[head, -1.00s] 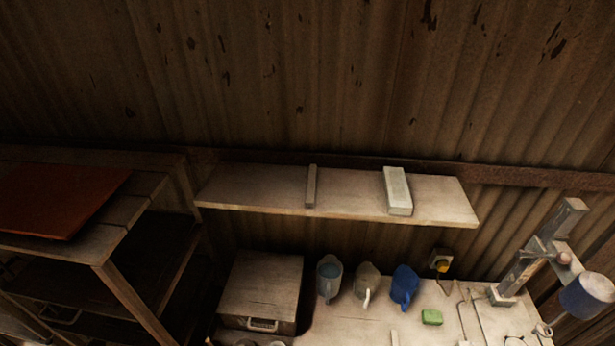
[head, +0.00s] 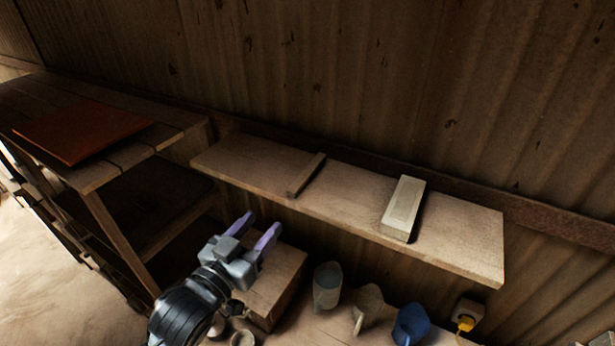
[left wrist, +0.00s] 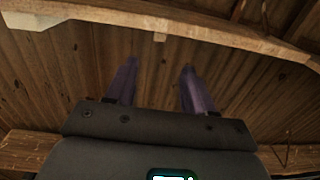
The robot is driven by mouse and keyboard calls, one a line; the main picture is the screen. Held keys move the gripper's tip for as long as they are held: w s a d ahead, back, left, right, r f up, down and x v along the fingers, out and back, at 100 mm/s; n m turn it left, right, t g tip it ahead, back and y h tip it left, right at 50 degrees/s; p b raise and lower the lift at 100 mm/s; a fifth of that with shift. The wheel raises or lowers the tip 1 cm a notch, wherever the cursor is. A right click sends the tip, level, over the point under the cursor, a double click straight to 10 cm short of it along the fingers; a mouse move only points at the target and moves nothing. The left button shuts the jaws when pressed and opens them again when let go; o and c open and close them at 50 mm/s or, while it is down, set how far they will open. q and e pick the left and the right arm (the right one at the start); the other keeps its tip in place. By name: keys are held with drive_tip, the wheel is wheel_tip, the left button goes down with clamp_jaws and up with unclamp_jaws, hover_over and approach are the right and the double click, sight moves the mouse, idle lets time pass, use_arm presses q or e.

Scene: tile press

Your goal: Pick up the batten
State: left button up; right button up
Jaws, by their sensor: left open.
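The batten (head: 306,174), a thin grey-brown wooden strip, lies across the wall shelf (head: 342,190), left of a pale block. Its near end reaches about the shelf's front edge. My left gripper (head: 260,224) is open and empty, with its two purple fingers apart. In the head view it shows in front of and below the shelf's left part, apart from the batten. In the left wrist view its fingers (left wrist: 159,75) point toward a small pale square end (left wrist: 160,37) at a wooden edge, probably the batten's end. My right gripper is not in view.
The pale block (head: 403,208) lies on the shelf's right part. Below stand a wooden box (head: 277,283), a grey jug (head: 327,287), a beige jug (head: 368,308) and a blue jug (head: 411,325). A rack with a red sheet (head: 80,130) stands at left. The shelf between batten and block is clear.

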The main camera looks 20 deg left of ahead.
sight(290, 192)
use_arm(q)
drive_tip(key=w+p, duration=0.1)
drive_tip(key=w, duration=0.2)
drive_tip(key=w+d, duration=0.1)
drive_tip(key=w, duration=0.2)
drive_tip(key=w+d+p, duration=0.1)
drive_tip(key=w, duration=0.1)
drive_tip(key=shift+w+p, duration=0.35)
drive_tip(key=shift+w, duration=0.05)
drive_tip(key=shift+w+d+f, duration=0.1)
drive_tip(key=shift+w, duration=0.45)
drive_tip(key=shift+c, duration=0.3)
clamp_jaws()
